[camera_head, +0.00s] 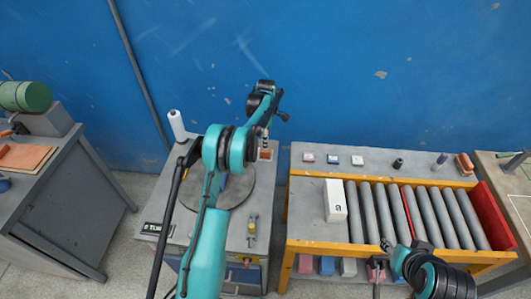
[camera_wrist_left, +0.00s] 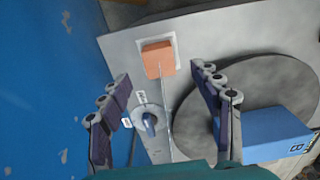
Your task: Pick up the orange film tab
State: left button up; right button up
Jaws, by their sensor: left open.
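The orange film tab (camera_wrist_left: 158,59) shows in the left wrist view as a small orange piece on a pale square, near the edge of a grey tabletop. In the head view it shows partly (camera_head: 265,154) beside my left arm's end. My left gripper (camera_wrist_left: 160,75) is open and empty, its two fingers spread on either side of the line to the tab. The tab lies beyond the fingertips; I cannot tell the exact gap. In the head view my left gripper (camera_head: 265,132) is above the tab. My right gripper (camera_head: 377,264) is small and dark near the roller table's front.
A round grey plate (camera_wrist_left: 271,85) and a blue box (camera_wrist_left: 277,133) lie right of the left gripper. A round fitting with a blue knob (camera_wrist_left: 149,123) sits between the fingers. The blue wall (camera_head: 330,70) stands close behind. A roller table (camera_head: 300,225) is to the right.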

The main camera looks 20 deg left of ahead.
aim_at(265, 152)
pick_arm(q)
jog(key=f, duration=0.3)
jog(key=f+b, duration=0.1)
jog(key=f, duration=0.2)
jog(key=shift+w+a, duration=0.1)
jog(key=shift+a, duration=0.1)
jog(key=shift+r, duration=0.1)
jog(key=c, duration=1.3)
